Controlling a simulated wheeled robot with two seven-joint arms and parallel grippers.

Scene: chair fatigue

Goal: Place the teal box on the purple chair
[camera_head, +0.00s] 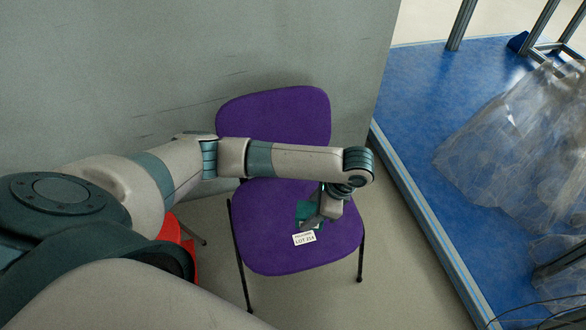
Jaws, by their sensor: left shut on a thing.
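The purple chair (275,255) stands against the grey wall, with its backrest behind my left arm and its seat in front. My left gripper (318,222) is over the right half of the seat, pointing down and shut on the teal box (308,211). The box shows only in part, as a small dark teal patch beside the fingers. The gripper and wrist hide the rest of it. I cannot tell whether the box touches the seat. My right gripper is not in view.
A white label reading LOT 314 (304,239) shows just below the gripper. Something red (180,240) is left of the chair, partly behind my arm. A raised blue platform (430,130) with clear plastic sheeting (520,140) is at the right. Bare floor (400,285) lies between.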

